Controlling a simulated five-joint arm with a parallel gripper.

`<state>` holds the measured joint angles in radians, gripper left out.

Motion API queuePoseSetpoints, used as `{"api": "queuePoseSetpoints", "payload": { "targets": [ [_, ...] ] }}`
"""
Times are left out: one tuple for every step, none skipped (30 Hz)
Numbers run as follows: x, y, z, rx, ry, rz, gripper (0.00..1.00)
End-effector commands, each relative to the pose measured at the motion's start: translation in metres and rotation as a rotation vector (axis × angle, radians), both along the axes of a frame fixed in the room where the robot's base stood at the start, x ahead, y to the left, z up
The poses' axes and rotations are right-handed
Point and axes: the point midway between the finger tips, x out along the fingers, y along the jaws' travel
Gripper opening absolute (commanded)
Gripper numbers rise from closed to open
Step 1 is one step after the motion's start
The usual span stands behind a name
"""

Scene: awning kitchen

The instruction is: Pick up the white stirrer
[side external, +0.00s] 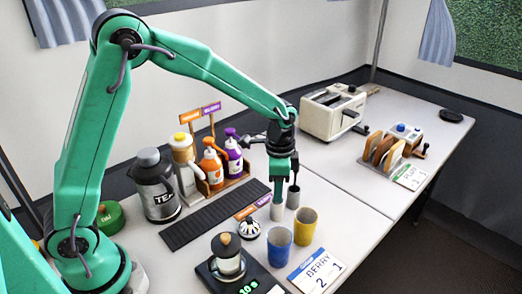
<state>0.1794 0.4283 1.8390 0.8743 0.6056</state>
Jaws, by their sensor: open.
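My gripper (280,188) points straight down over the right part of the near table, its jaws open. A small whitish upright piece (277,212) shows right below its fingertips; it may be the white stirrer, but the fingers cover its upper part. A dark grey upright piece (293,198) with a thin dark stem stands close to its right. I cannot tell whether the fingers touch either piece.
A blue cup (279,247) and a yellow cup (305,227) stand just in front. A scale (262,284) bears a lidded jar (228,256). Behind are a bottle rack (224,184), a dark flask (157,186) and a toaster (332,112).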

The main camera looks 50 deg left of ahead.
Motion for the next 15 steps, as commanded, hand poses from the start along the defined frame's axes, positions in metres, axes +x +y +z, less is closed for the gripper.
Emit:
{"api": "queuePoseSetpoints", "payload": {
  "targets": [
    [0.0001, -0.0001, 0.0002, 0.000, 0.000, 0.000, 0.41],
    [0.0001, -0.0001, 0.0002, 0.000, 0.000, 0.000, 0.41],
    [0.0001, -0.0001, 0.0002, 0.000, 0.000, 0.000, 0.41],
    [0.0001, -0.0001, 0.0003, 0.000, 0.000, 0.000, 0.41],
    [0.0001, -0.0001, 0.0003, 0.000, 0.000, 0.000, 0.41],
    [0.0001, -0.0001, 0.0004, 0.000, 0.000, 0.000, 0.41],
    [0.0001, -0.0001, 0.0004, 0.000, 0.000, 0.000, 0.36],
    [0.0001, -0.0001, 0.0004, 0.000, 0.000, 0.000, 0.30],
    [0.0001, -0.0001, 0.0004, 0.000, 0.000, 0.000, 0.22],
    [0.0001, -0.0001, 0.0004, 0.000, 0.000, 0.000, 0.16],
    [0.0001, -0.0001, 0.0004, 0.000, 0.000, 0.000, 0.10],
    [0.0001, -0.0001, 0.0004, 0.000, 0.000, 0.000, 0.02],
    [0.0001, -0.0001, 0.0004, 0.000, 0.000, 0.000, 0.00],
    [0.0001, -0.0001, 0.0004, 0.000, 0.000, 0.000, 0.00],
    [0.0001, -0.0001, 0.0004, 0.000, 0.000, 0.000, 0.00]
  ]
}}
